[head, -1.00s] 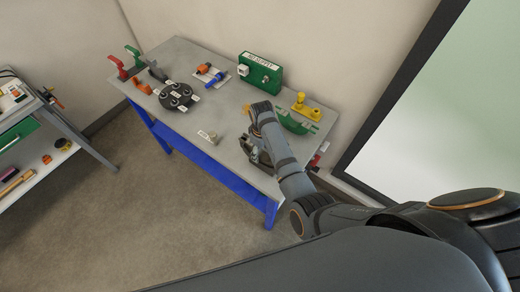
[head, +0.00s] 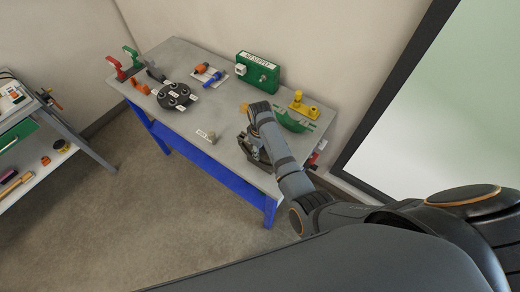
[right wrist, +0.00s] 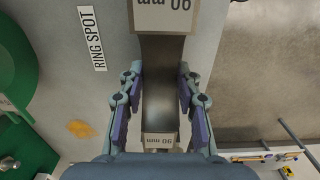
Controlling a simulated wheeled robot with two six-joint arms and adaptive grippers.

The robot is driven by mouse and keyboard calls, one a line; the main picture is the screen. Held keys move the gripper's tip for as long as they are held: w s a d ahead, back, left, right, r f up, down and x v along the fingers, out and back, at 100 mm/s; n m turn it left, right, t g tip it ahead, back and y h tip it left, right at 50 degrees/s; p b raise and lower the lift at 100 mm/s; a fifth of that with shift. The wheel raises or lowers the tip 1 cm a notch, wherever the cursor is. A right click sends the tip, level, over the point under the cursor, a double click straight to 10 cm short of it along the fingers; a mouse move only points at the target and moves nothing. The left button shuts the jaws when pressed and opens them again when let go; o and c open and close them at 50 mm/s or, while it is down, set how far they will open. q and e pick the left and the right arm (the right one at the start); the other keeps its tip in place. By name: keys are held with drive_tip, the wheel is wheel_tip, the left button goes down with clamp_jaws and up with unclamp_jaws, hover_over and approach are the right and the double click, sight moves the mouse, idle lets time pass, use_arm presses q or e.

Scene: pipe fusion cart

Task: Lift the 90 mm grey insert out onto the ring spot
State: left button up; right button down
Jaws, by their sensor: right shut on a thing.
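My right gripper (right wrist: 158,108) is shut on the grey insert (right wrist: 158,85), which shows between the two fingers in the right wrist view. Tags reading 90 mm, upside down, show above and below the held part. In the head view my right gripper (head: 251,146) is small and partly hidden by my own arm, over the right part of the bench. The RING SPOT label (right wrist: 92,38) lies on the bench top, left of the gripper in the wrist view. Whether the insert touches anything below it cannot be told. My left gripper is not in view.
The grey bench (head: 185,52) has a green box (head: 258,72), a green cradle with a yellow part (head: 298,108) and a dark round holder (head: 176,95). A small tagged part (head: 207,136) stands near the front edge. A second shelf unit (head: 60,150) is at left.

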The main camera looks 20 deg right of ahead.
drive_tip(key=shift+r, duration=0.35)
drive_tip(key=shift+r+p, duration=0.7)
drive_tip(key=shift+r, duration=2)
